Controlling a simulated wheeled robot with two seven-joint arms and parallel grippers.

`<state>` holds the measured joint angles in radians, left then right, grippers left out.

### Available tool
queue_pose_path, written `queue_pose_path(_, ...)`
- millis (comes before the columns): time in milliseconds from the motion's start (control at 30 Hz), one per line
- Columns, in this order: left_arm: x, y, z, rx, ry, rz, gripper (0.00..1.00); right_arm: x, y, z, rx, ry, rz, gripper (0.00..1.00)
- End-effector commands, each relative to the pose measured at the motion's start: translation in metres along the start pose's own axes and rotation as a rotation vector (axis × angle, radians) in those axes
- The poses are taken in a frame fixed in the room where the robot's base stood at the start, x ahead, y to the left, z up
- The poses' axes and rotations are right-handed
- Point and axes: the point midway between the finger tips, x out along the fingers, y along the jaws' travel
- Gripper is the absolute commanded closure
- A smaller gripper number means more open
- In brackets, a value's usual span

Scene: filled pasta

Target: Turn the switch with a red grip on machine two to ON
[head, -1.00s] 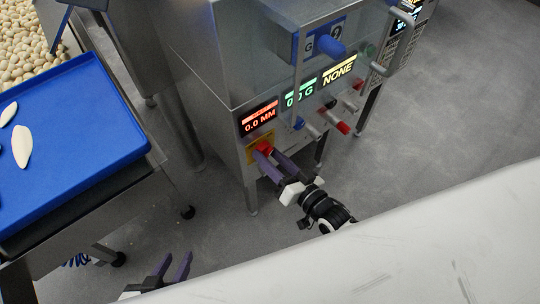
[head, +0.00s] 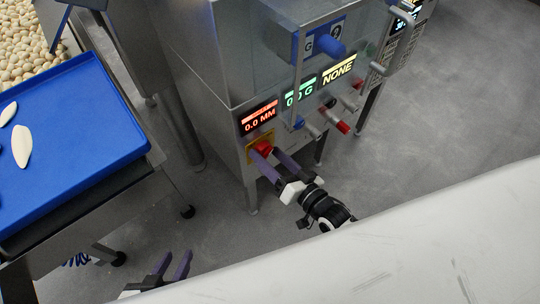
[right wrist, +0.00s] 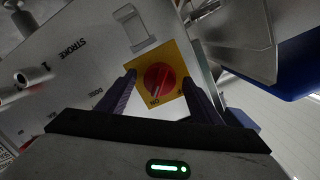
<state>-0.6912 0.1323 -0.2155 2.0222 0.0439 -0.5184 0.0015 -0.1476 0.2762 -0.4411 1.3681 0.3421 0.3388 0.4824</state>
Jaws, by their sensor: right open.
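The switch's red grip (head: 264,146) sits on a yellow plate at the lower left of the steel machine's front (head: 236,160). In the right wrist view the round red grip (right wrist: 160,79) is on its yellow plate (right wrist: 176,103), with the word ON printed beside it. My right gripper (head: 266,154) is open, its purple fingers on either side of the grip; in the right wrist view (right wrist: 158,84) a gap shows between fingers and grip. I cannot tell clearly where the grip points. My left gripper (head: 176,256) is open and empty at the bottom of the head view.
Displays (head: 259,118) sit above the switch. A blue tray (head: 90,150) is at the left. A pale surface (head: 430,240) fills the lower right.

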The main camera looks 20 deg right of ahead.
Motion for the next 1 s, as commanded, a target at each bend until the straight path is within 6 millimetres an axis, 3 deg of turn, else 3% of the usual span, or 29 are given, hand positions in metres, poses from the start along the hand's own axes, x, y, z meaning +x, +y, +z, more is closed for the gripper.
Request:
queue_pose_path(167,-0.002,0.0,-0.001,0.0,-0.002,0.0,0.69,-0.011,0.0,0.001,-0.001,-0.002,0.001,0.41)
queue_pose_path(633,-0.008,0.001,-0.004,0.001,-0.009,-0.003,0.69,-0.093,0.0,0.0,0.0,-0.003,0.001,0.41)
queue_pose_path(1000,-0.007,0.001,-0.004,0.001,-0.007,-0.003,0.69,-0.103,0.0,0.0,0.0,0.0,0.0,0.41)
